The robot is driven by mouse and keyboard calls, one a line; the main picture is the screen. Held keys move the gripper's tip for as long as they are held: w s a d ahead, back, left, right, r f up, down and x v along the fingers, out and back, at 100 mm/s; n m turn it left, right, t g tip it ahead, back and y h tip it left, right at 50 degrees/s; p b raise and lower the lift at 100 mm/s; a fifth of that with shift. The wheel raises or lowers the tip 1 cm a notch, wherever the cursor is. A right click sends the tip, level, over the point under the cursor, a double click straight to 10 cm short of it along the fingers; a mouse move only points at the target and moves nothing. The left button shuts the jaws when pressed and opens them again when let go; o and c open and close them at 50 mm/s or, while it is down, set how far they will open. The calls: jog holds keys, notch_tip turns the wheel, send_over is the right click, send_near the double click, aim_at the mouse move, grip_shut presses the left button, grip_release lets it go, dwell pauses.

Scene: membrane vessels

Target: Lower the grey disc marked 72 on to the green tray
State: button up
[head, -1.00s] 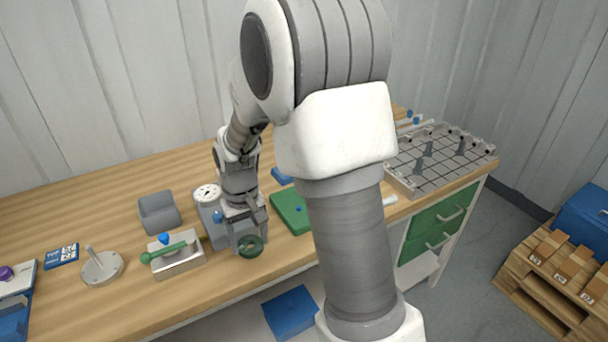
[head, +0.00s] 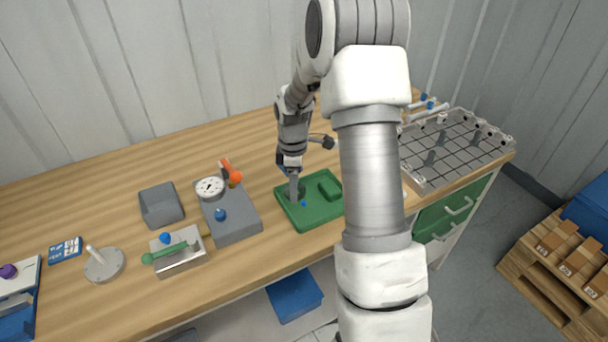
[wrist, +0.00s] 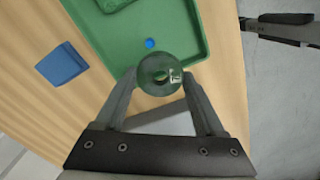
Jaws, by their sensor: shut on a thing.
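The disc (wrist: 150,82) in the wrist view is round and dark grey-green with a centre hole and a pale mark at its right that is hard to read. My gripper (wrist: 160,76) is shut on it, with one finger at each side. The green tray (wrist: 197,40) lies beyond and below the disc, which overlaps its near edge in this view. In the head view my gripper (head: 295,196) points down over the left part of the green tray (head: 317,220). The disc is not clear there. I cannot tell whether it touches the tray.
A raised green block (head: 325,188) and a small blue dot (head: 303,203) are in the tray. A grey unit (head: 236,225) with a dial (head: 209,188) stands left of it. A blue block (wrist: 62,65) lies beside the tray. A gridded fixture (head: 455,150) stands at right.

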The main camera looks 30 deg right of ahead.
aim_at(304, 202)
jog(key=d+n, duration=0.3)
jog(key=shift+w+f, duration=0.25)
jog(key=shift+w, duration=0.05)
jog(key=shift+f+b, duration=1.7)
jog(key=shift+f, duration=1.15)
jog(key=o, duration=1.3)
jog(key=shift+r, duration=0.1)
notch_tip(304, 202, up, 17)
jog(key=shift+r+p, duration=0.15)
jog(key=shift+p, duration=0.3)
